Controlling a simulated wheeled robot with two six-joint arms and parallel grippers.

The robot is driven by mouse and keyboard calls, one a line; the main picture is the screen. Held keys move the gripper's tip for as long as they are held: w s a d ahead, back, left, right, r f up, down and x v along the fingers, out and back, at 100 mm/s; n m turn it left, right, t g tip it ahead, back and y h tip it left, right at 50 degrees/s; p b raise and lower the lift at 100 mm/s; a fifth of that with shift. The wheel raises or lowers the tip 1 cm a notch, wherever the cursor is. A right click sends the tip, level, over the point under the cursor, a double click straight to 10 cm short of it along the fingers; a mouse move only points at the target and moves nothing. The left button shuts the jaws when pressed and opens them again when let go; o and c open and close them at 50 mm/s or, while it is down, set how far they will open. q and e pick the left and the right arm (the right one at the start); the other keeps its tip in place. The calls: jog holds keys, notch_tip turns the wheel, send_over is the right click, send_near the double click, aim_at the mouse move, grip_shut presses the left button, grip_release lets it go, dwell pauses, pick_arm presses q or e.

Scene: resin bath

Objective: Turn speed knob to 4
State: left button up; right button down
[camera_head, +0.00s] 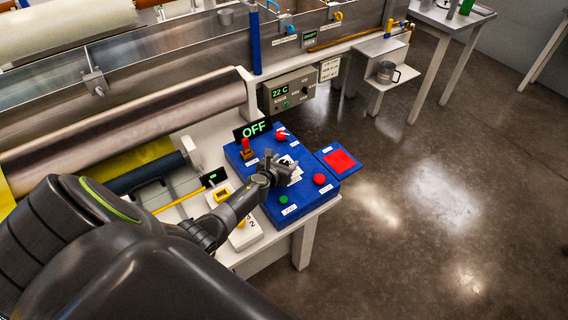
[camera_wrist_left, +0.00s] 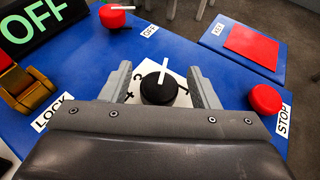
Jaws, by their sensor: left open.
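The speed knob (camera_wrist_left: 158,88) is black with a white pointer line and sits on a white dial plate on the blue control panel (camera_head: 262,213). In the left wrist view its pointer aims up and slightly right. Dial marks show partly beside it; I cannot read the full scale. My left gripper (camera_wrist_left: 163,85) is open, with one finger on each side of the knob and gaps showing. In the head view the left gripper (camera_head: 284,171) covers the knob. My right gripper is in neither view.
A display (camera_head: 253,130) reads OFF. Nearby are a red STOP button (camera_wrist_left: 265,99), a red knob by an OFF label (camera_wrist_left: 112,16), a brass lock part (camera_wrist_left: 22,88), a green button (camera_head: 283,199) and a red square pad (camera_head: 340,161). A roller (camera_head: 130,120) lies left; the floor right is clear.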

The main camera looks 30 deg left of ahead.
pick_arm(q)
jog(key=shift+c, duration=0.2)
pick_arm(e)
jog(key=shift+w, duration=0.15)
pick_arm(q)
jog(key=c, duration=0.9)
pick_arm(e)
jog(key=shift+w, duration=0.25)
